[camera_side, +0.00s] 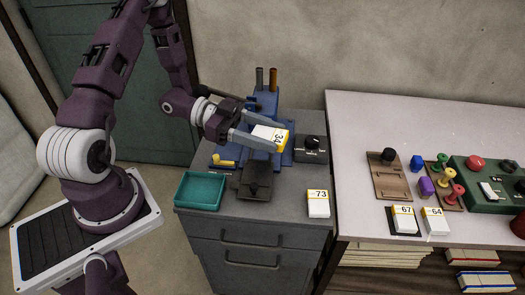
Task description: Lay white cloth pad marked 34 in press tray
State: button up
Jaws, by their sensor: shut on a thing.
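My gripper (264,131) is shut on the white cloth pad marked 34 (267,133), which has a yellow end with the number on it. The pad is held in the air in front of the blue press (266,102), and covers part of it. A dark plate with a round knob (254,184) lies at the front of the press, below the held pad. I cannot tell for sure which part is the press tray. An open, empty teal tray (200,190) stands to the left on the grey cabinet.
A white pad marked 73 (318,205) lies at the cabinet's right edge. Pads marked 67 (403,220) and 64 (435,221) lie on the pale table (440,120). A black knob box (312,149) stands right of the press. A yellow handle (222,161) sticks out at left.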

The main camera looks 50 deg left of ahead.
jog(key=s+a+f+m+g+h, duration=0.1)
jog(key=s+a+f+m+g, duration=0.15)
jog(key=a+f, duration=0.35)
jog(key=s+a+f+m+g+h, duration=0.1)
jog(key=s+a+f+g, duration=0.15)
jog(key=a, duration=0.55)
jog(key=n+t, duration=0.1)
jog(key=t, duration=0.1)
send_over(225, 148)
jog(key=f, duration=0.1)
jog(key=shift+y, duration=0.3)
notch_tip(225, 148, down, 10)
jog(key=shift+r, duration=0.25)
jog(key=shift+f+n, duration=0.15)
jog(key=shift+n, duration=0.1)
jog(key=o, duration=1.5)
